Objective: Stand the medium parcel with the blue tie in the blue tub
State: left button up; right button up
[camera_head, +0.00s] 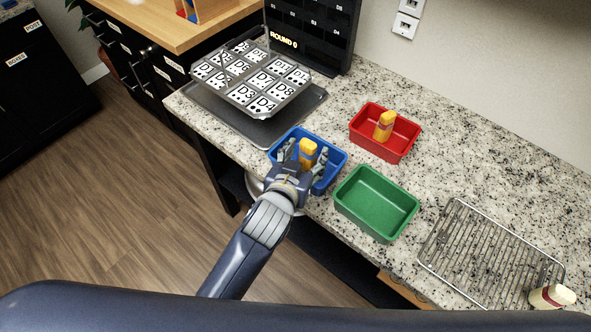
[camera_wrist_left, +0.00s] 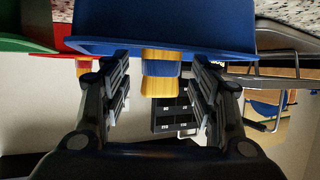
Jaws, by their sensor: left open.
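The yellow parcel (camera_head: 308,150) stands upright in the blue tub (camera_head: 336,157). In the left wrist view the parcel (camera_wrist_left: 160,87) shows a blue band around its yellow body, in front of the blue tub wall (camera_wrist_left: 165,25). My left gripper (camera_head: 305,157) is open over the blue tub, with one finger on each side of the parcel. In the left wrist view gaps show between the parcel and both fingers. The parcel's lower end is hidden in the tub. My right gripper is not in view.
A red tub (camera_head: 403,151) holds another yellow parcel (camera_head: 384,125). The green tub (camera_head: 365,215) is empty. A wire rack (camera_head: 480,250) with a cream parcel (camera_head: 551,296) is at right. A tray of labelled cards (camera_head: 252,82) and a black board (camera_head: 310,35) stand behind.

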pick_arm(q)
jog(key=v, duration=0.9)
jog(key=shift+b, duration=0.35)
jog(key=shift+s+a, duration=0.1)
jog(key=shift+s, duration=0.05)
